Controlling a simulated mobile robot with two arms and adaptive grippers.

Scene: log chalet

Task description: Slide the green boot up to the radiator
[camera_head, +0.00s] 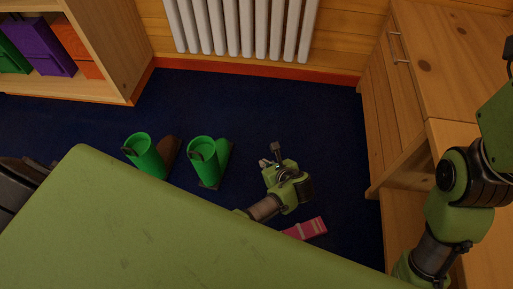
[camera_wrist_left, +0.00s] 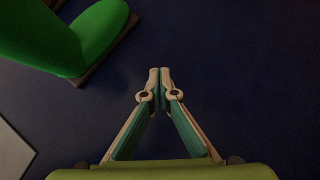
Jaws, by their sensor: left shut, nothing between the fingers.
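Two green boots stand side by side on the dark blue floor: one on the left (camera_head: 148,158), one on the right (camera_head: 205,166). Something brown shows against the right side of the left boot. The white radiator (camera_head: 240,28) is on the wall behind, with bare floor between it and the boots. My left gripper (camera_head: 272,152) is low over the floor, to the right of the right boot and apart from it. In the left wrist view its fingers (camera_wrist_left: 160,76) are shut and empty, and part of a green boot (camera_wrist_left: 62,38) with a brown sole shows at upper left. My right gripper is outside the views.
A wooden shelf (camera_head: 118,62) with coloured binders stands at left. A wooden desk with drawers (camera_head: 392,95) stands at right. A pink object (camera_head: 306,229) lies on the floor near my left arm. Blue floor is clear below the radiator.

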